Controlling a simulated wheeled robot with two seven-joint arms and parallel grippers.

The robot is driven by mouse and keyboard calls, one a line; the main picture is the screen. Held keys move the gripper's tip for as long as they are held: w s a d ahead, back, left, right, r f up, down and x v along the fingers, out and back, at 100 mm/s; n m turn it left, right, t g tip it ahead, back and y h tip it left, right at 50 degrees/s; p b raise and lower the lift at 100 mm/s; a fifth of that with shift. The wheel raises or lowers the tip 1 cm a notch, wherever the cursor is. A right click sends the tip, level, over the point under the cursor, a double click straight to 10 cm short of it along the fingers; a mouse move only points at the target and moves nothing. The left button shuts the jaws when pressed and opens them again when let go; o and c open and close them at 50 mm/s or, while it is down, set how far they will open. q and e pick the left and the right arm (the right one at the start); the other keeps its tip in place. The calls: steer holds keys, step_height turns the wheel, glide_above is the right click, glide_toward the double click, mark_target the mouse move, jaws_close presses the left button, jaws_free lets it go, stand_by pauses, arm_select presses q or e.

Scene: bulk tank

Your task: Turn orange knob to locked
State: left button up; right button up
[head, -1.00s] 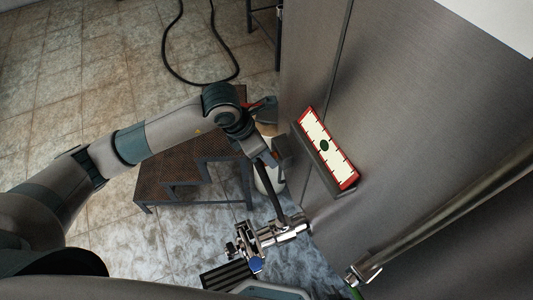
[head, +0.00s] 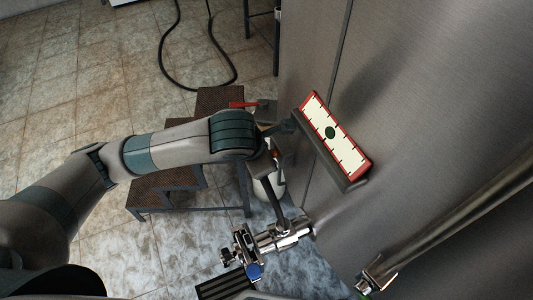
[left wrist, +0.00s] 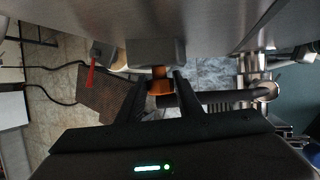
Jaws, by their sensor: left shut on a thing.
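The orange knob (left wrist: 160,87) sticks out below a grey box (left wrist: 156,52) on the steel tank wall in the left wrist view. My left gripper (left wrist: 159,79) has one dark finger on each side of the knob and is shut on it. In the head view my left gripper is by the tank wall below the gauge, and my own wrist largely hides the knob there. Any lock marking is too small to read. My right gripper is not in view.
A red lever (head: 243,105) is close by, left of the knob in the wrist view (left wrist: 91,75). A dark bar (head: 274,200) leads to a chrome valve (head: 278,236). A red-framed gauge (head: 347,152) is on the tank (head: 430,100). Metal steps (head: 165,185) stand behind my arm.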

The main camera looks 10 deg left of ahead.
arm_select(q)
steer(key=shift+s, duration=0.1)
steer(key=o, duration=1)
steer(key=shift+o, duration=0.2)
steer(key=shift+r, duration=0.1)
